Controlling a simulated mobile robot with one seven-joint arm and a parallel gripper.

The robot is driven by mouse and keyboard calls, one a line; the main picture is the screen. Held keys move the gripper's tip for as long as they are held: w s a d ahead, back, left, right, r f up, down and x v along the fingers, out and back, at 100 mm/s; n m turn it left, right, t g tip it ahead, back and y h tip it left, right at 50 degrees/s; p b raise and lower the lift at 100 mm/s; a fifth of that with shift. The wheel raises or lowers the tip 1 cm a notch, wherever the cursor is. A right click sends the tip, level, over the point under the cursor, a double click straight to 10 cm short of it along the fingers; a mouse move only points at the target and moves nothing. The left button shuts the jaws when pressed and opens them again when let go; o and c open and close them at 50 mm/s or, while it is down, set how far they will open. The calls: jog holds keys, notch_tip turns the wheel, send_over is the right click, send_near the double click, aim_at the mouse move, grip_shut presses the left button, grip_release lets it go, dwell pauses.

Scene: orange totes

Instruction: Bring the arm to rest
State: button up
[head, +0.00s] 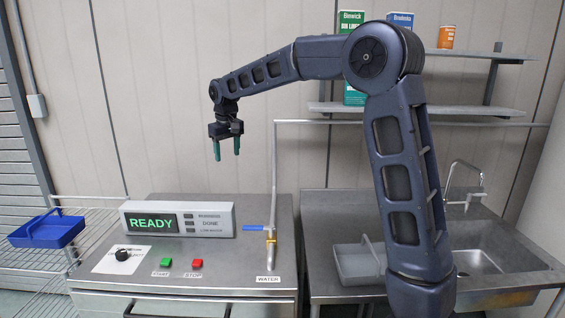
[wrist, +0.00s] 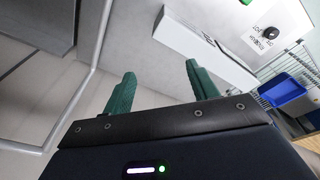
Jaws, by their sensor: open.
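My gripper (head: 227,150) hangs in the air with its green fingers pointing down, above the machine's display box in the head view. The fingers are apart and nothing is between them. In the wrist view my gripper (wrist: 160,85) shows the same two green fingers, apart and empty. My arm reaches up from the lower right and bends over to the left. It touches nothing that I can see.
A metal machine (head: 250,220) carries a display (head: 155,222) reading READY, a dark knob (head: 122,255), green and red buttons, and a blue-handled water tap. A blue basket (head: 45,232) stands on a wire rack at left. A grey basket (head: 358,262) sits by the sink (head: 480,262). Shelves hang behind.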

jog(key=s+d+r+m+t, duration=0.1)
jog(key=s+d, duration=0.2)
jog(key=d, duration=0.7)
jog(key=s+d+r+m, duration=0.1)
jog(key=s+d+m, duration=0.15)
jog(key=d, duration=0.75)
jog(key=s+d+r+m+t, duration=0.1)
jog(key=s+d+r, duration=0.15)
jog(key=d, duration=0.75)
jog(key=s+d+f+m, duration=0.1)
jog(key=s+d+f, duration=0.2)
jog(key=s+d, duration=0.2)
jog(key=s+d+f+m, duration=0.1)
jog(key=s+d+f, duration=0.2)
jog(key=s+d, duration=0.3)
jog(key=s+d+f+m+t, duration=0.1)
jog(key=s+d+f+m, duration=0.1)
jog(key=s+d, duration=0.4)
jog(key=shift+s+f+h, duration=0.4)
jog(key=shift+s+f, duration=0.45)
jog(key=shift+s, duration=0.2)
jog(key=shift+c, duration=0.5)
